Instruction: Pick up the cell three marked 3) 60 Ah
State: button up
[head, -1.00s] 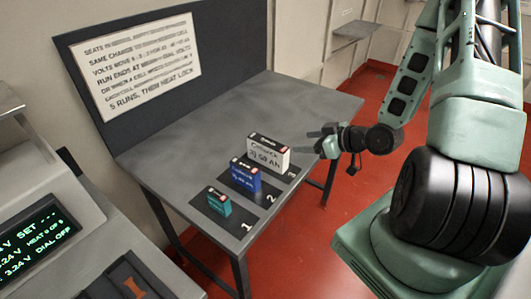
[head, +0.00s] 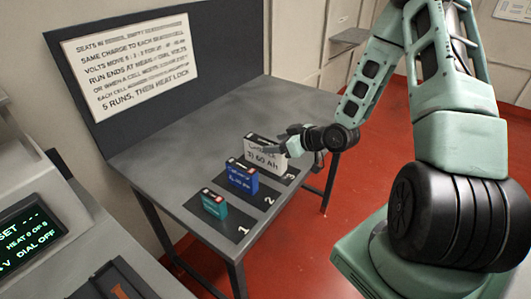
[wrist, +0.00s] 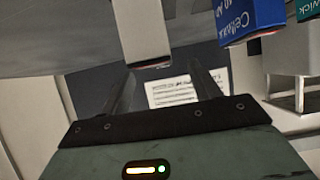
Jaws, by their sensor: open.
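Cell three is a white box with a dark top, marked "3) 60 Ah" (head: 262,160). It stands upright at the back of the row on the table, by the painted 3. My gripper (head: 286,146) is open at its upper right end and overlaps it in the head view. In the wrist view, where things look upside down, the pale cell (wrist: 145,35) hangs in from the top, close to the two spread fingers of my gripper (wrist: 163,72). I cannot tell whether the cell is between the fingers or whether they touch it.
A blue cell (head: 242,178) stands by the painted 2 and a teal cell (head: 214,205) by the painted 1. The grey table (head: 180,140) is clear behind them. A sign (head: 125,62) is on the dark back panel. A console with a display (head: 30,235) is at the left.

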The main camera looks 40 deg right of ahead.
aim_at(266, 142)
jog(key=shift+p+x, duration=1.2)
jog(key=shift+x, duration=1.55)
jog(key=shift+d+r, duration=0.1)
jog(key=shift+d, duration=0.05)
grip_shut()
jog(key=shift+w+r, duration=0.1)
jog(key=shift+w, duration=0.05)
